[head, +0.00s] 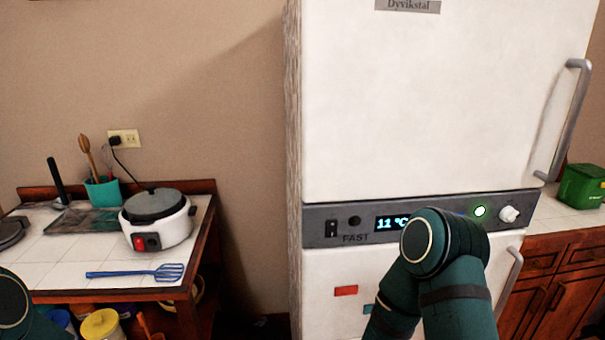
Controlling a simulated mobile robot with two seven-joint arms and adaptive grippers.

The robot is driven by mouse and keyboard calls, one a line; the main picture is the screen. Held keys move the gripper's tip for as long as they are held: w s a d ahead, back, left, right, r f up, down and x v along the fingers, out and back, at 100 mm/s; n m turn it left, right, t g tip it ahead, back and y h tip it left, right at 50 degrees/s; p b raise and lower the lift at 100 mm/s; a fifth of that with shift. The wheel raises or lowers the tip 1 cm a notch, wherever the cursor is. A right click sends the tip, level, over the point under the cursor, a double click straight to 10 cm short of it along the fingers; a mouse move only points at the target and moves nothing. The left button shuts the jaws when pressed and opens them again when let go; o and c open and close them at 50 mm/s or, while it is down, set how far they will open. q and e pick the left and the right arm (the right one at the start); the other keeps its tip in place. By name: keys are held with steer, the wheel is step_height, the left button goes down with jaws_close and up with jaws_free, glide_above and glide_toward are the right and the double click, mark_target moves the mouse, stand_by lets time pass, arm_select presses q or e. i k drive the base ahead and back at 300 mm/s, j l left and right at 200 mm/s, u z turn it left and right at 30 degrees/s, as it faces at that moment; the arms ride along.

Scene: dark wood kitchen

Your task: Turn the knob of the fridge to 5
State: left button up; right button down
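The white fridge (420,110) stands in the middle and right of the head view with its doors shut. A grey control panel (345,213) runs across it between the upper and lower doors. A small white knob (509,214) sits near the panel's right end; I cannot make out its setting. The blue display (391,223) reads about 11 °C, its right part hidden by my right arm. Left of the knob is a bright spot with a green ring (480,211). My bent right arm is in front of the panel. Neither gripper is in view.
At left, a tiled table holds a white cooker (157,219), a blue slotted spatula (137,272) and a teal utensil cup (103,191). A vertical handle (571,120) sticks out from the upper door. A green box (582,186) stands on the right counter.

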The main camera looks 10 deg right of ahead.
mark_target(508, 214)
steer(key=z, duration=1.2)
